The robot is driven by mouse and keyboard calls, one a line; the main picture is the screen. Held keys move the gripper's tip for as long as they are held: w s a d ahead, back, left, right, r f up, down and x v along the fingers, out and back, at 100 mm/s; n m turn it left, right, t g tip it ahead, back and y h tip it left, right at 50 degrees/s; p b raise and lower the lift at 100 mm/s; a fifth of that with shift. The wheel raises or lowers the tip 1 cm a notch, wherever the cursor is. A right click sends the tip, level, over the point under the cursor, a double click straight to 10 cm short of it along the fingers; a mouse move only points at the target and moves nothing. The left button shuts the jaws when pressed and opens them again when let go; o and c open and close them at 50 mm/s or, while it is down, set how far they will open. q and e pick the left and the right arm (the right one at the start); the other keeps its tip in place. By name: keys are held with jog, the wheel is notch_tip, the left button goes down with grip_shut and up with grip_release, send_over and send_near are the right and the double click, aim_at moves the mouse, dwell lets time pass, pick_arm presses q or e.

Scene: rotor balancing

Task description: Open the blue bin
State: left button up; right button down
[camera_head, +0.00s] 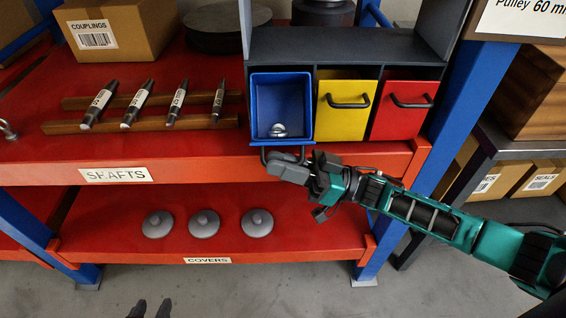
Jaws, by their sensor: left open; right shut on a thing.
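The blue bin (263,103) sits at the left of a dark three-bay cabinet (345,46). It is pulled out toward me, and its inside shows, with small metal parts (277,130) at the bottom. My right gripper (281,163) is at the bin's front and shut on its dark handle (264,154), which it partly hides. My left gripper (151,308) shows only as two dark fingertips at the bottom edge, apart and empty, well away from the bin.
A yellow bin (343,120) and a red bin (400,122) with dark handles stand closed to the right. Shafts (139,103) lie on wooden rails on the red shelf. Grey covers (204,223) lie on the lower shelf. A blue post (470,90) rises at the right.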

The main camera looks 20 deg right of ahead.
jog(key=shift+w+d+r+m+t+p, duration=0.1)
jog(key=shift+w+r+m+t+p, duration=0.2)
jog(key=shift+r+m+t+p, duration=0.5)
jog(key=shift+f, duration=0.2)
jog(key=c, duration=1.5)
grip_release()
jog(key=v, duration=0.4)
jog(key=b+v, duration=0.1)
jog(key=v, duration=0.3)
jog(key=b+v, duration=0.1)
jog(key=v, duration=0.4)
jog(key=shift+d+r, duration=0.15)
jog(key=shift+r, duration=0.15)
